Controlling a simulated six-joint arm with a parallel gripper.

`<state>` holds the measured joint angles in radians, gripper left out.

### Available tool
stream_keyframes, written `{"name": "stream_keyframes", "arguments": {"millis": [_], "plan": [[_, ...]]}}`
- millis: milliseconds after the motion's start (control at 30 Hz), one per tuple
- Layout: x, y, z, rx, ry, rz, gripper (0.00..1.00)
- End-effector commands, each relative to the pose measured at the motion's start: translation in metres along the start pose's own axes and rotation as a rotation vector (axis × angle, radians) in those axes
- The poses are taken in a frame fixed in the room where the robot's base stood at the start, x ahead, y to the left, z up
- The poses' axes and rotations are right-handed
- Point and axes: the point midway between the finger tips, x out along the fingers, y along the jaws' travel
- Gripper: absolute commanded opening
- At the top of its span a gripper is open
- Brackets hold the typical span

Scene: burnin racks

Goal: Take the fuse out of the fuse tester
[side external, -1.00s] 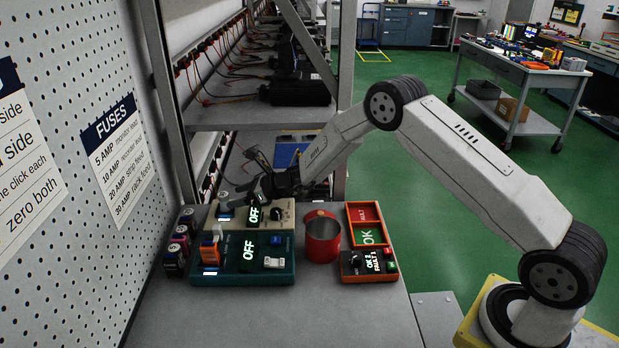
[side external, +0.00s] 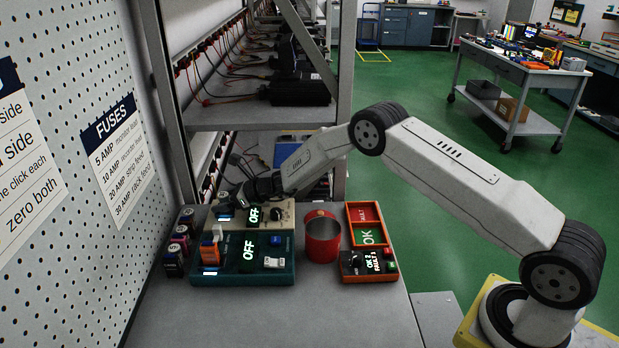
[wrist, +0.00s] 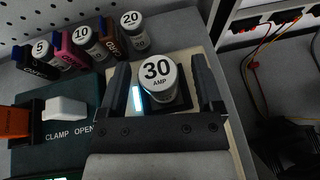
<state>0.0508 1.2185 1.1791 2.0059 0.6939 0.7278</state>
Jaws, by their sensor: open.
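The fuse (wrist: 157,82) is a short grey cylinder with a white top marked "30 AMP". It stands upright in the beige fuse tester (side external: 284,219), beside a small lit strip. My gripper (wrist: 163,66) is open, with one black finger on each side of the fuse in the wrist view. The tester's display reads "OFF".
A teal unit (side external: 285,277) with an orange part and white switch stands directly in front. Several spare fuses (side external: 176,250) line the left, close by. A red can (side external: 322,240) and an orange-framed OK/FAULT box (side external: 347,213) stand right. The front bench is clear.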

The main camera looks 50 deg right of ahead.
Motion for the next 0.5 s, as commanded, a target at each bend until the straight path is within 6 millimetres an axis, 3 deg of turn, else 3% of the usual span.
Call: {"name": "stream_keyframes", "arguments": {"millis": [367, 400, 500], "plan": [[-0.0003, -0.0001, 0.0002, 0.000, 0.000, 0.000, 0.84], [-0.0003, -0.0002, 0.0002, 0.000, 0.000, 0.000, 0.81], [-0.0003, -0.0002, 0.0002, 0.000, 0.000, 0.000, 0.49]]}}
